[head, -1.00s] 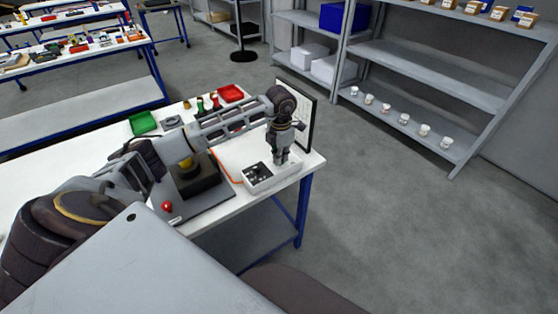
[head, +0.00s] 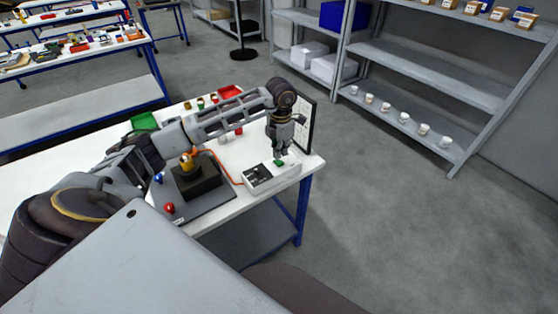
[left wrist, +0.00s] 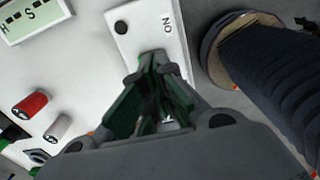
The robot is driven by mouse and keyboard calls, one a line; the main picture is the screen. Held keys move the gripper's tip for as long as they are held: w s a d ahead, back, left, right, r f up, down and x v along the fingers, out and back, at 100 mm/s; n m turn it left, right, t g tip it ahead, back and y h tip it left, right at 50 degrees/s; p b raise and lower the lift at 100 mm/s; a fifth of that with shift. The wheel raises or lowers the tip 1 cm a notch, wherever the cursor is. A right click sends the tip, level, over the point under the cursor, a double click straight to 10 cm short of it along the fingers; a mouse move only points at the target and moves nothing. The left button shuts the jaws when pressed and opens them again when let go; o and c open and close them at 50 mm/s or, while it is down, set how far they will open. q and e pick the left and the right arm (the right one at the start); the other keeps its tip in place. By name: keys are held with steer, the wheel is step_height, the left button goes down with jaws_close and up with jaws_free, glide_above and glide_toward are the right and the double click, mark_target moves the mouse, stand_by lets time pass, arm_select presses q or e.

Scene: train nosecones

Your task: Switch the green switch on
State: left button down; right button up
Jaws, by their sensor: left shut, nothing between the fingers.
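The control box (head: 257,176) is white with a dark panel and stands near the right front corner of the white workbench. A small green piece, seemingly the green switch (head: 279,162), shows at the box's right end. My left gripper (head: 283,152) points down right at this green piece, shut and empty; contact cannot be told. In the left wrist view the fingers (left wrist: 155,60) lie over the white box top (left wrist: 150,30), beside the letters "ON". Green surfaces flank the fingers there; the switch's position is hidden. My right gripper is not in view.
An upright board (head: 304,125) stands close behind my left gripper. An orange cable (head: 229,172) runs from the box to a black fixture (head: 197,180) on a grey plate. A red tray (head: 231,90) and a green tray (head: 144,121) sit farther back. Shelves (head: 430,75) stand right.

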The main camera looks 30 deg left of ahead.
arm_select(q)
steer(key=shift+r+p, duration=0.7)
steer(key=shift+r, duration=0.8)
